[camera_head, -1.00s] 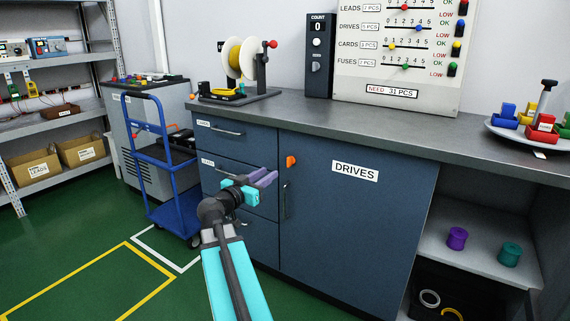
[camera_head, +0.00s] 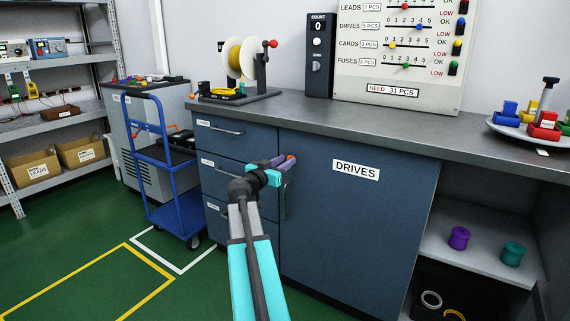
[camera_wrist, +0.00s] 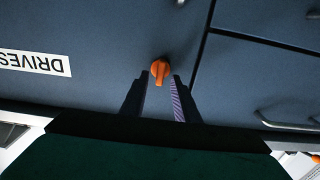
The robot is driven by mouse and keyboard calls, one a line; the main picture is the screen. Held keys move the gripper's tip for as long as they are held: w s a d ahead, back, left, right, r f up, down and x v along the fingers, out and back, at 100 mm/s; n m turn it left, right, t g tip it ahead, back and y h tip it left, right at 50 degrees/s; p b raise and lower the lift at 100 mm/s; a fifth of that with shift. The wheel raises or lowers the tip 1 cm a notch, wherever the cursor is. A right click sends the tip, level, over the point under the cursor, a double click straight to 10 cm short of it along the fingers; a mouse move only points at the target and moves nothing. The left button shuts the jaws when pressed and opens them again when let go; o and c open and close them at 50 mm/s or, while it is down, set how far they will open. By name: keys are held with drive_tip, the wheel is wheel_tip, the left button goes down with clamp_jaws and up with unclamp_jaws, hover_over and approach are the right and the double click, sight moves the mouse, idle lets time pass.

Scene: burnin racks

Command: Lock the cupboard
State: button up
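The cupboard is the dark blue door labelled DRIVES (camera_head: 350,230), and it looks shut. Its orange lock knob (camera_wrist: 160,70) sits near the top of the door's edge beside the drawers. In the head view the knob (camera_head: 291,157) is mostly hidden behind my gripper. My gripper (camera_head: 282,160) is at the knob. In the wrist view its two fingers (camera_wrist: 161,90) are apart, with the knob between or just beyond their tips. I cannot tell whether they touch it. The knob's grip part points toward my gripper in the wrist view.
A dark vertical door handle (camera_head: 287,200) is just below the knob. Drawers (camera_head: 240,175) with handles stand left of the door. The grey worktop (camera_head: 330,122) overhangs above. A blue trolley (camera_head: 165,170) stands at the left, with open green floor in front.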

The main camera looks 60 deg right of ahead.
drive_tip(key=shift+d, duration=0.55)
